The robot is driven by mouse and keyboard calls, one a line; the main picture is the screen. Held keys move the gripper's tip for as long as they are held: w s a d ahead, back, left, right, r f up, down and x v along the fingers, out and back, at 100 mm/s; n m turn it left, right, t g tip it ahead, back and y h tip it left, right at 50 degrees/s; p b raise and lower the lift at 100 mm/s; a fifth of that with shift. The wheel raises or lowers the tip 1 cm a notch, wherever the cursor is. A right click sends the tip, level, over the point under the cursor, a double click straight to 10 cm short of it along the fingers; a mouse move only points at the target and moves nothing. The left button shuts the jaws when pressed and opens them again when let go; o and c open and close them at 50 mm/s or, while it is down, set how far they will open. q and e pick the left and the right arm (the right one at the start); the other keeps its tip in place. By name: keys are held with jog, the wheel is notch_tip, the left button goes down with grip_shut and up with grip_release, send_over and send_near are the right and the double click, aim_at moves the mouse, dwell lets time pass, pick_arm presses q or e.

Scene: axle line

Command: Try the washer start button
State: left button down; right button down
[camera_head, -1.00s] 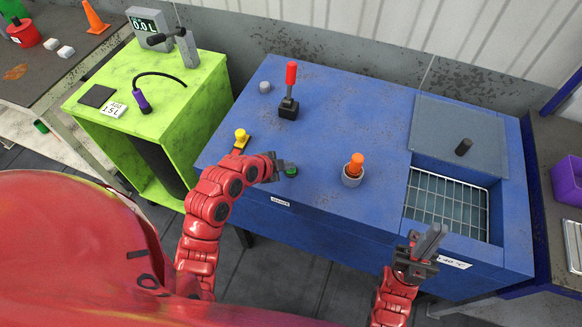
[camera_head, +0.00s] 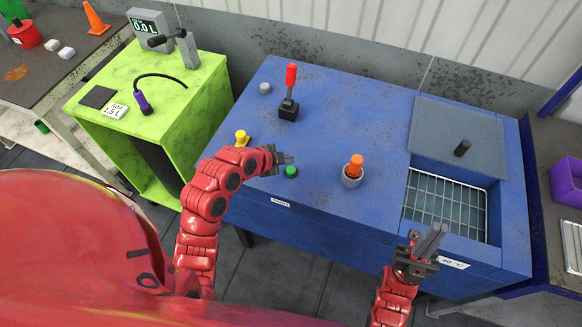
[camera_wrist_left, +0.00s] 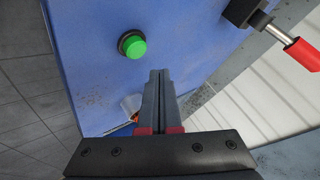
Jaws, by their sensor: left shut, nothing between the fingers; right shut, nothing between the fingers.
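The washer is a blue cabinet (camera_head: 330,95) with a green button (camera_head: 291,171) near its front edge. The button shows bright green in a dark ring in the left wrist view (camera_wrist_left: 132,45). My left gripper (camera_head: 290,158) is shut and empty, just behind the button and apart from it. In the left wrist view its closed fingers (camera_wrist_left: 160,75) point past the button, which lies to their left. My right gripper (camera_head: 440,230) is shut and empty over the front of the wire basket opening.
A wire basket (camera_head: 445,205) sits in the opening at right. A green cart (camera_head: 190,85) stands at left.

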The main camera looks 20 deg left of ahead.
pick_arm(q)
jog(key=shift+r+p, duration=0.35)
jog(key=shift+r, duration=1.1)
jog(key=shift+w, duration=0.1)
